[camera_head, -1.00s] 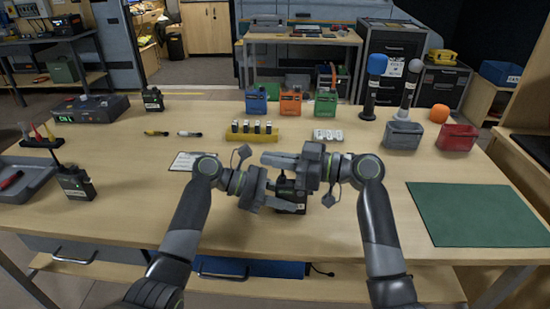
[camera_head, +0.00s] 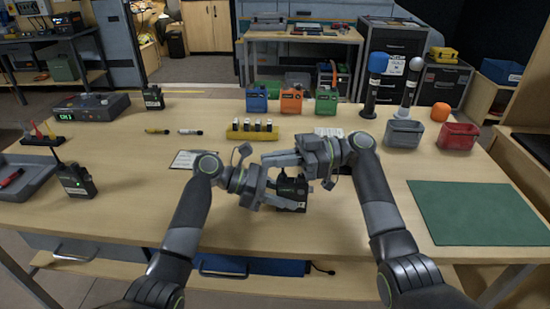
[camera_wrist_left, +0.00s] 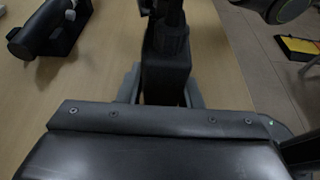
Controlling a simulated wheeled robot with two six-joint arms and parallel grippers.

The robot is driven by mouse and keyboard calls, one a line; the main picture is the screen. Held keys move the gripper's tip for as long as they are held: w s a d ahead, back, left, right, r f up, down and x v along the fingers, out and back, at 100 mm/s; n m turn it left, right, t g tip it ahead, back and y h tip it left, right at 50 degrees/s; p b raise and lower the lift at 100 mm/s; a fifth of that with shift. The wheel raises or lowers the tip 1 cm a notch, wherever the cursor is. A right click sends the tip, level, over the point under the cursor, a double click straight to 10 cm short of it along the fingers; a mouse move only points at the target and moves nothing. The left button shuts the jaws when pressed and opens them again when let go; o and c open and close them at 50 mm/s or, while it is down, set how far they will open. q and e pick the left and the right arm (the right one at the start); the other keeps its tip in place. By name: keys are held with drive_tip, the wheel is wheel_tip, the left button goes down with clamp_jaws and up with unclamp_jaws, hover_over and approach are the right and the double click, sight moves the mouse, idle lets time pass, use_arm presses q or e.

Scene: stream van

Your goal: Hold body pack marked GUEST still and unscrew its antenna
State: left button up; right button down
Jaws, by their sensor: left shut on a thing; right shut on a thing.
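A black body pack (camera_head: 291,188) stands upright at the middle front of the table, with a small green display; its label is too small to read. My left gripper (camera_head: 284,199) is shut on the pack's body from the left. In the left wrist view the pack (camera_wrist_left: 166,82) sits between the left fingers, with the ribbed antenna base (camera_wrist_left: 172,40) above it. My right gripper (camera_head: 284,159) is just above the pack, shut around the antenna, which it mostly hides in the head view.
Another body pack with an antenna (camera_head: 75,181) stands at the left, and one (camera_head: 153,98) at the back left. A yellow battery holder (camera_head: 252,130) is behind my grippers. A green mat (camera_head: 475,213) lies clear at the right; grey (camera_head: 403,134) and red (camera_head: 457,137) bins stand behind it.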

drive_tip(key=shift+n+g, duration=0.4)
drive_tip(key=shift+g, duration=0.2)
drive_tip(key=shift+s+d+n+g+h, duration=0.15)
drive_tip(key=shift+n+g+h, duration=0.6)
drive_tip(key=shift+g, duration=0.4)
drive_tip(key=shift+s+a+n+g+h, duration=0.1)
drive_tip(key=shift+n+g+h, duration=0.45)
drive_tip(key=shift+n+g, duration=0.45)
drive_tip(key=shift+d+g, duration=0.1)
drive_tip(key=shift+g, duration=0.25)
drive_tip(key=c, duration=1.7)
unclamp_jaws()
drive_tip(key=shift+f+t, duration=0.1)
drive_tip(key=shift+t, duration=0.3)
drive_tip(key=shift+m, duration=0.35)
drive_tip(key=shift+w+m+t+y, duration=0.1)
drive_tip(key=shift+m+t+y, duration=0.6)
drive_tip(key=shift+t, duration=0.5)
drive_tip(key=shift+w+m+t+y, duration=0.1)
drive_tip(key=shift+m+t+y, duration=0.4)
drive_tip(key=shift+m+t, duration=0.55)
